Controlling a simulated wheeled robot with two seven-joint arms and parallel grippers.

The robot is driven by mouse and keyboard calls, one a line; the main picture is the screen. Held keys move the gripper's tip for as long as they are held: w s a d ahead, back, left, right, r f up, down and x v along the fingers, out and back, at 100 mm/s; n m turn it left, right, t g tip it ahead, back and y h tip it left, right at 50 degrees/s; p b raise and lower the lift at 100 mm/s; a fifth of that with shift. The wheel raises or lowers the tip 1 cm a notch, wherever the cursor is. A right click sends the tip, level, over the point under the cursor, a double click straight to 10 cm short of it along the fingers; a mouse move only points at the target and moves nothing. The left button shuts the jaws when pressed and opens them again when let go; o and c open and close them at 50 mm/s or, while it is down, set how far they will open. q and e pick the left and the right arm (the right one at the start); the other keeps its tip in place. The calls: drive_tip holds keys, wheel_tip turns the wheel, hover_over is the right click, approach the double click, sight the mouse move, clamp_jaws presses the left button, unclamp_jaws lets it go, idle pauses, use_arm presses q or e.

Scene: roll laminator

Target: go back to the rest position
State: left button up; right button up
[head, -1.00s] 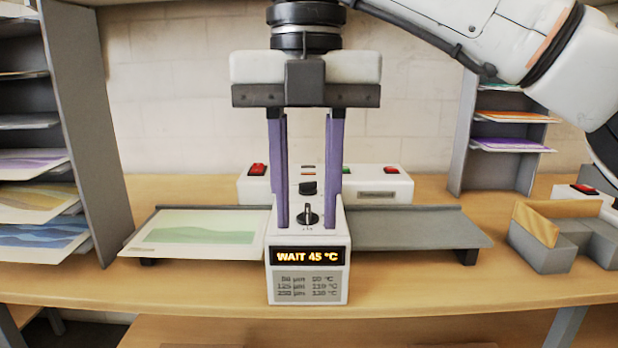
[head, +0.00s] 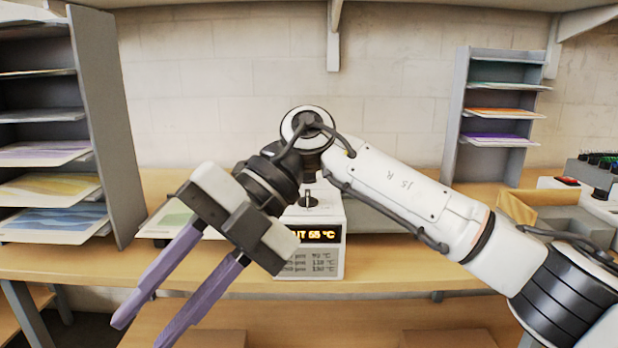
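My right gripper (head: 138,331) hangs in front of the bench, pointing down and to the left. Its two purple fingers are apart with nothing between them. Its arm comes in from the right and crosses in front of the laminator. The white laminator (head: 318,262) stands on the bench, partly hidden behind the arm and gripper. My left gripper is not in view.
A grey shelf rack (head: 108,130) with several coloured sheets stands at the left. A smaller rack (head: 456,120) with sheets stands at the back right. A grey holder with a wooden block (head: 519,207) is at the right. The bench's front edge (head: 400,287) runs below the arm.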

drive_tip(key=w+d+m+t+y, duration=0.1)
drive_tip(key=w+m+t+y, duration=0.75)
drive_tip(key=m+y, duration=0.65)
drive_tip(key=w+d+f+m+t+h, duration=0.3)
drive_tip(key=d+f+m+t+h, duration=0.3)
drive_tip(key=f+m+t, duration=0.25)
drive_tip(key=w+d+f+m+t+h, duration=0.3)
drive_tip(key=d+f+m+t+h, duration=0.2)
drive_tip(key=d+f+m+t, duration=0.4)
drive_tip(key=s+d+f+m+g+h, duration=0.2)
drive_tip(key=s+d+f+h, duration=0.1)
drive_tip(key=f, duration=0.5)
drive_tip(key=s+d+f+m+g+h, duration=0.2)
drive_tip(key=s+d+f+h, duration=0.1)
drive_tip(key=f, duration=0.6)
drive_tip(key=s+d+f+g+h, duration=0.1)
drive_tip(key=s+d+f+g, duration=0.2)
drive_tip(key=s+f, duration=0.4)
drive_tip(key=s+d+f+m+g+h, duration=0.1)
drive_tip(key=s+d+f, duration=0.4)
drive_tip(key=s, duration=0.5)
wheel_tip(320, 180, down, 3)
drive_tip(key=g+h, duration=0.1)
drive_tip(key=g, duration=0.1)
drive_tip(key=shift+d+r+g+h, duration=0.15)
drive_tip(key=shift+d+g+h, duration=0.15)
drive_tip(key=shift+d, duration=0.1)
